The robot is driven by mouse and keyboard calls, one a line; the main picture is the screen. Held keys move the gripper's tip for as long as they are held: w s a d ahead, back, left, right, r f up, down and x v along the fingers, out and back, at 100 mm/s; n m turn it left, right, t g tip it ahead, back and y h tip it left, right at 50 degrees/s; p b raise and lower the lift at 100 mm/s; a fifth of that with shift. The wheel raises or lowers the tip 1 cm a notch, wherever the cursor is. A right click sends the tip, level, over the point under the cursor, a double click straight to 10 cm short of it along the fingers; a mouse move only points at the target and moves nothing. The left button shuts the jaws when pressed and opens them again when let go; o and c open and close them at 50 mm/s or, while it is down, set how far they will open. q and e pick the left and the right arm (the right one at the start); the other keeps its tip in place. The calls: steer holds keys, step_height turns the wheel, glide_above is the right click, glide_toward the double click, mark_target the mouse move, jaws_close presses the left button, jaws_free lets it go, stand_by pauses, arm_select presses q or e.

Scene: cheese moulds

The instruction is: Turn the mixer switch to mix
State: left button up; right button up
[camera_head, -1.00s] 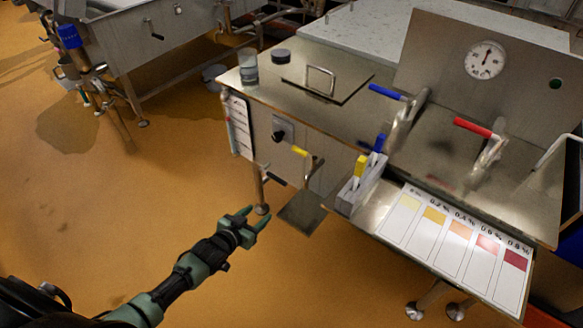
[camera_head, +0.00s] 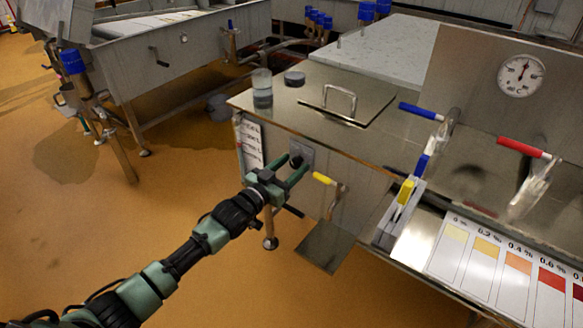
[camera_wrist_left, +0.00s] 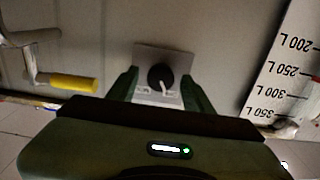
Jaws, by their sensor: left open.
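The mixer switch (camera_wrist_left: 160,77) is a round black knob with a pale pointer mark on a light square plate on the front of the steel tank. In the head view the switch plate (camera_head: 306,152) is partly covered by my gripper. My left gripper (camera_head: 292,170) is open, its two green fingers pointing at the plate. In the left wrist view the fingers stand on either side of the knob, which is between them in the picture. I cannot tell whether they touch it. My right gripper is not in view.
A yellow-handled valve (camera_head: 324,179) sticks out right of the switch, above a grey plate (camera_head: 325,246). A litre scale (camera_wrist_left: 285,75) is on the tank front beside the switch. Blue (camera_head: 421,112) and red (camera_head: 524,148) levers stand further right. Open orange floor lies left.

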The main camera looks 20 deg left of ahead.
arm_select(q)
jaws_close()
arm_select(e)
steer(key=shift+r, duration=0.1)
arm_select(q)
steer(key=m+p, duration=0.2)
steer(key=m, duration=0.3)
steer(key=shift+d, duration=0.1)
steer(key=m, duration=0.3)
steer(key=shift+p, duration=0.3)
steer(key=shift+f+m, duration=0.15)
steer(key=shift+m, duration=1.75)
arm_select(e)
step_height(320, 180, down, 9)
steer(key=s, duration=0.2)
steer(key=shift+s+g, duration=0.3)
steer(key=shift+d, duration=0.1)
arm_select(q)
jaws_free()
